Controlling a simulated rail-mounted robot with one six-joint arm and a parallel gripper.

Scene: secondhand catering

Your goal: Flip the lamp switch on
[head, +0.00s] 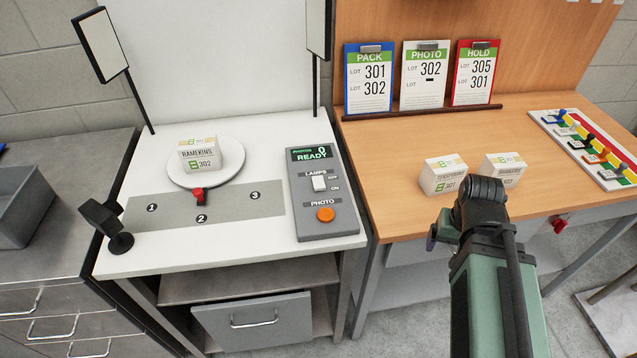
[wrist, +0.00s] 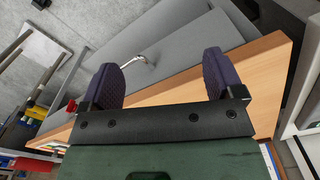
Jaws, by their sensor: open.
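The lamp switch (head: 319,183) is a white rocker on the grey control box (head: 323,212) at the right of the white photo table. It sits under the word LAMPS, with OFF and ON printed beside it. An orange PHOTO button (head: 326,214) is below it, and a display (head: 311,154) above reads READY. My arm reaches over the wooden table, to the right of the box and well apart from it. My gripper is mostly hidden behind my arm in the head view. In the wrist view my gripper (wrist: 160,82) shows two spread dark fingers with nothing between them.
A white box marked 302 (head: 198,153) stands on the round turntable (head: 226,167). Two white boxes (head: 444,174) (head: 503,168) stand on the wooden table near my arm. Lamp panels (head: 99,45) on posts flank the backdrop. A small black device (head: 107,222) is at front left.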

